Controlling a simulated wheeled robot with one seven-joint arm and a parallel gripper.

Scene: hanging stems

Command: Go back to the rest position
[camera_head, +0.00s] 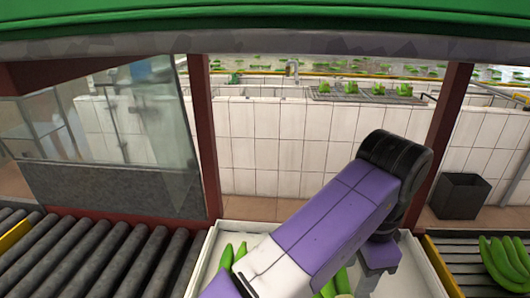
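My arm, purple and white with a black joint, reaches from the bottom middle up to the right and bends down over a white tray (436,276). My gripper (370,282) is at the lower end of the arm, over the right part of the tray. Its fingers are small in view and partly cut by the angle, so I cannot tell whether they are open or shut. Green bananas (228,258) lie in the tray, left of my arm. More green bananas (342,281) show between my arm and the gripper; the rest are hidden behind the arm.
A roller conveyor (100,255) runs at the left, and another (460,262) at the right carries a green banana bunch (506,262). Dark red posts (203,135) and a glass panel (120,130) stand behind. A dark bin (460,196) stands at the back right. A green beam (265,18) crosses the top.

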